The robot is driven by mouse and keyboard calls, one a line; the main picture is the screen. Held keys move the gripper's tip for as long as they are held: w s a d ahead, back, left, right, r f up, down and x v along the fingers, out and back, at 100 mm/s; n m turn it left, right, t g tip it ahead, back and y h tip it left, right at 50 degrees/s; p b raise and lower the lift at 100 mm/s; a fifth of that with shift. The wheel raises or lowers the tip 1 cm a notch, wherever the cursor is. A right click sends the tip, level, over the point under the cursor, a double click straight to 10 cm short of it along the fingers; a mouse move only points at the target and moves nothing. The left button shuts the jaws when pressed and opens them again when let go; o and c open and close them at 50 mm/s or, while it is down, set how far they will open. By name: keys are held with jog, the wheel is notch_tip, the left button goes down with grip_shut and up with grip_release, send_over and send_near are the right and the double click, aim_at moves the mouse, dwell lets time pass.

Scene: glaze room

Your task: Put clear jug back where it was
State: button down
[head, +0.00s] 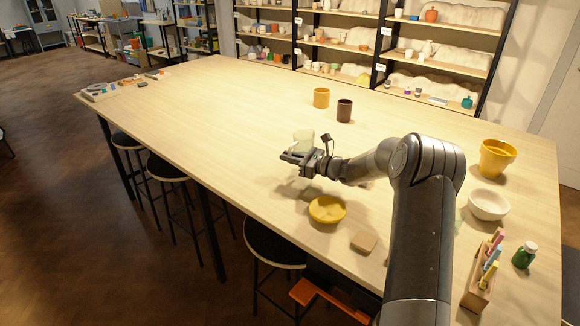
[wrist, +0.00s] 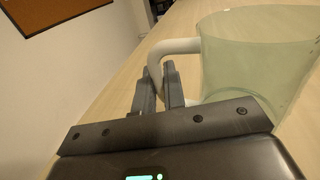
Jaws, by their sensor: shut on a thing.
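The clear jug (head: 304,137) is pale green and see-through, with a whitish handle. In the head view it shows just behind my gripper (head: 290,158), over the middle of the table, partly hidden by it. In the wrist view the jug (wrist: 250,65) fills the upper right. My gripper (wrist: 160,92) is shut on its handle (wrist: 172,46), which passes between the two fingers. The jug looks about upright. Its base is hidden, so I cannot tell whether it touches the table.
On the long wooden table (head: 200,105), a yellow cup (head: 321,97) and a dark cup (head: 344,110) stand behind the jug. A yellow bowl (head: 327,209) is in front. A yellow pot (head: 496,157), a white bowl (head: 488,204) and a green bottle (head: 524,255) are at right. The table's left part is mostly clear.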

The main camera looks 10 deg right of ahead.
jog(key=shift+f, duration=1.75)
jog(key=shift+f, duration=0.1)
jog(key=c, duration=1.5)
grip_release()
